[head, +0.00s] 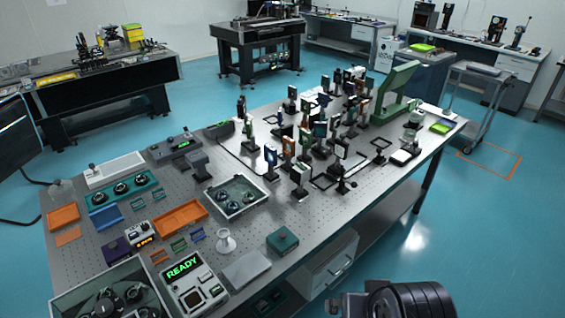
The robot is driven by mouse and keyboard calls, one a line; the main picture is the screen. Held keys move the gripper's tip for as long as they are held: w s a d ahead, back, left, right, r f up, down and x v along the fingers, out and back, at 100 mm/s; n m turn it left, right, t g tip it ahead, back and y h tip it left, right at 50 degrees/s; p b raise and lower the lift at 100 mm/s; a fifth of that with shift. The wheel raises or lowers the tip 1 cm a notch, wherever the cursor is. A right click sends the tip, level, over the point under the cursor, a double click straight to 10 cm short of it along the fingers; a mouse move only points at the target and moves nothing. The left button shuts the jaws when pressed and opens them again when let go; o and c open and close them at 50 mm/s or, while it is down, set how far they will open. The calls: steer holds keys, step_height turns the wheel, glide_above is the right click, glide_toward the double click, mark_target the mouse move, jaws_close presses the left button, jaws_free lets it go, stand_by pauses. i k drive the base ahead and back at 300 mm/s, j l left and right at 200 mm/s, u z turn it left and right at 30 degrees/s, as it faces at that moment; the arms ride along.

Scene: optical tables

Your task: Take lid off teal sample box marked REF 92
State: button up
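A small teal box (283,242) sits near the front edge of the optical table, right of centre of the bench's near half. Its lid is on, with a small dark knob on top. Any REF 92 marking is too small to read. A dark ribbed part of my own arm shows at the bottom right, beyond the table's front edge. My gripper's fingers are not in view.
A pale flat plate (246,269) and a white funnel-like piece (226,242) lie left of the teal box. A READY instrument (192,288) stands further left. Many optics mounts (300,150) crowd behind. Perforated table top (330,212) is bare right of the box.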

mark_target(281, 238)
steer(key=i+j+z, duration=0.3)
steer(key=z, duration=0.15)
steer(key=i+j+z, duration=0.25)
steer(key=j+z, duration=0.2)
